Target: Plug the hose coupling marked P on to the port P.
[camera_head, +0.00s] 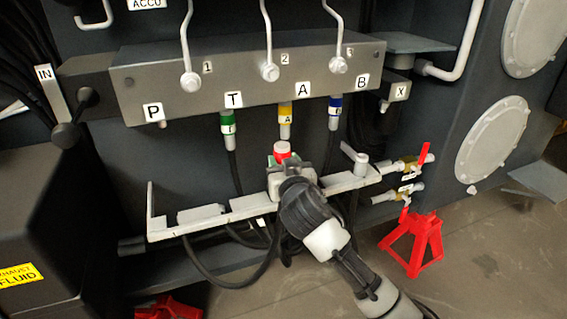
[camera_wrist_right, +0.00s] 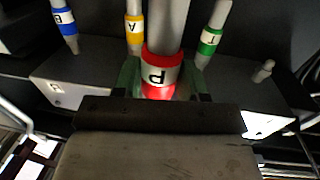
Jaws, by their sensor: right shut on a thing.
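The hose coupling P (camera_head: 283,150), red with a pale end, stands upright in front of the manifold, below the A label. In the right wrist view the coupling (camera_wrist_right: 158,72) shows its red body and white band with the letter P. My right gripper (camera_head: 284,163) is shut on it; its greenish fingers (camera_wrist_right: 165,82) are on both sides of the red band. Port P (camera_head: 162,124) is a small stub under the P label, left of and above the coupling. A bare stub (camera_wrist_right: 262,71) beside the green coupling appears to be this port. My left gripper is not in view.
Green T (camera_head: 228,123), yellow A (camera_head: 285,116) and blue B (camera_head: 335,107) couplings hang under the manifold (camera_head: 240,72). A pale rail (camera_head: 215,220) runs below. Yellow valves (camera_head: 408,167) and a red stand (camera_head: 415,245) are at right. Space below port P looks free.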

